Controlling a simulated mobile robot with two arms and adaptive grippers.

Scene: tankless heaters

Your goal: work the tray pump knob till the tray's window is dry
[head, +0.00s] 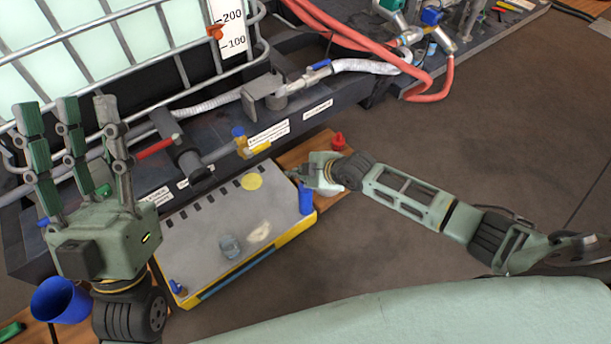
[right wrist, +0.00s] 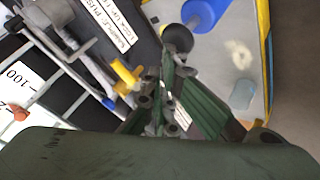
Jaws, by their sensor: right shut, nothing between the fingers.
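The grey tray (head: 205,222) has a yellow rim and lies below the dark tank base. A blue upright knob (head: 305,198) stands at its right corner; in the right wrist view the knob (right wrist: 202,14) shows with a dark round end. A bluish clear patch (head: 229,246) and a pale smear (head: 259,232) are on the tray top; I cannot tell which part is the window. My right gripper (head: 308,176) is shut and empty, close beside the blue knob; contact is unclear. My left gripper (head: 72,110) is open and empty, fingers up, left of the tray.
A caged tank (head: 110,50) with a scale stands behind the tray. Pipes and a yellow valve handle (head: 262,147) run along its base. A blue cup (head: 62,300) is at lower left. A red object (head: 338,140) is behind my right gripper. Floor at right is clear.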

